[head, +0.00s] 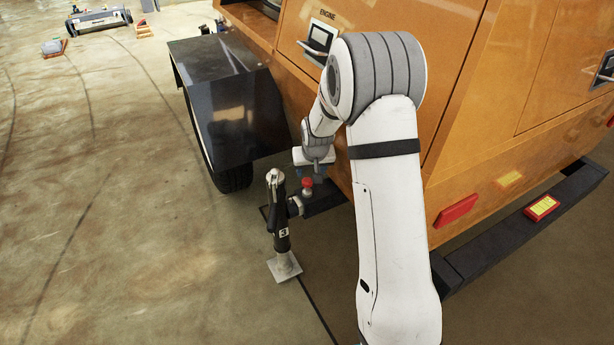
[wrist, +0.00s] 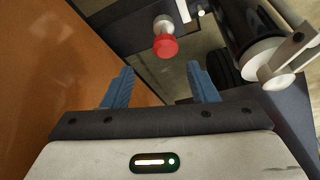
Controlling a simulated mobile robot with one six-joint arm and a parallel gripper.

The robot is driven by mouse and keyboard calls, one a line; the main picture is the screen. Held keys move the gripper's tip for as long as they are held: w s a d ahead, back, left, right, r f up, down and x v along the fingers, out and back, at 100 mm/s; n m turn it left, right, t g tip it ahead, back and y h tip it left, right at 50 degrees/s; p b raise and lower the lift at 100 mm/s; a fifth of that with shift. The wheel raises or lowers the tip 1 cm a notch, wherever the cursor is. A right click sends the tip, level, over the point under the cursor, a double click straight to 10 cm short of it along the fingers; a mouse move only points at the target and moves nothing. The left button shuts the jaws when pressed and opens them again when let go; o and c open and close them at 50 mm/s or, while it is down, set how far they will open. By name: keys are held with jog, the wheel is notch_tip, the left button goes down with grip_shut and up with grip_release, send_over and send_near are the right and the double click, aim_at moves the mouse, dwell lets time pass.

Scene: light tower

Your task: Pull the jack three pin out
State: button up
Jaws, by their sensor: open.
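The jack three pin shows as a red knob (head: 307,183) on a metal collar, at the bracket beside the black jack (head: 282,235) marked 3. In the wrist view the red knob (wrist: 166,47) is ahead of my gripper (wrist: 160,85), between the lines of the two blue fingers and apart from them. My gripper is open and empty. In the head view my gripper (head: 318,172) is close above the red knob, partly hidden by my own wrist. The jack stands upright with its square foot plate (head: 284,267) at the ground.
The orange tower body (head: 420,30) rises close beside my arm, with an engine latch (head: 318,40). A black fender (head: 225,85) over a wheel stands behind the jack. A dark bumper (head: 520,225) is at the right. Open ground lies to the left.

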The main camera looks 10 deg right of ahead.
aim_at(307, 180)
jog(key=x, duration=0.2)
jog(key=b+x, duration=0.1)
jog(key=x, duration=0.3)
jog(key=shift+a+b, duration=0.4)
jog(key=shift+c, duration=0.3)
grip_shut()
